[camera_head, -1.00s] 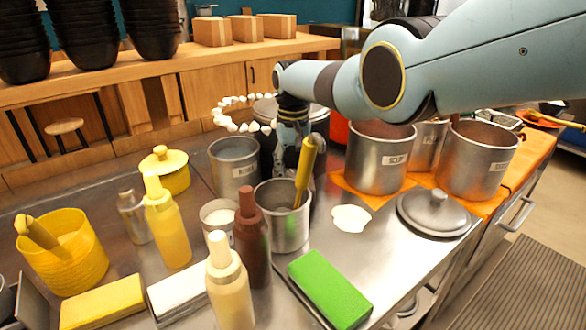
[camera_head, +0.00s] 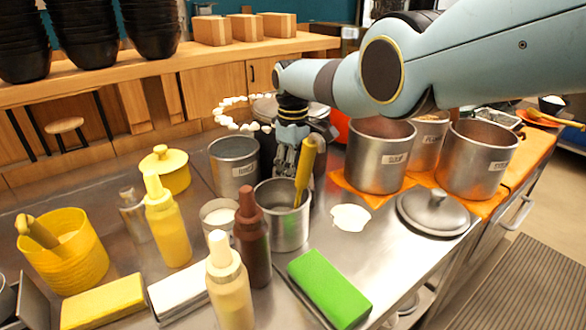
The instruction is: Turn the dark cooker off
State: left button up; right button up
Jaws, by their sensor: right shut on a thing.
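The dark cooker (camera_head: 321,133) stands behind the metal pots, a black round body with a metallic lid (camera_head: 263,108). My right arm crosses in front of it and hides much of it. My right gripper (camera_head: 285,172) points down at the cooker's front, shut on a part of it. The fingertips and the exact part held are mostly hidden by the yellow-handled pot in front, so I cannot read the switch's position. My left gripper is not in view.
Sauce bottles (camera_head: 251,230) crowd the front. Large pots (camera_head: 379,162) stand on the right. A lid (camera_head: 433,213) lies near the edge.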

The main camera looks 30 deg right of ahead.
dwell(0.4)
jog(key=o, duration=1.1)
jog(key=shift+o, duration=0.2)
jog(key=shift+r, duration=0.1)
notch_tip(320, 180, up, 12)
jog(key=shift+f, duration=0.2)
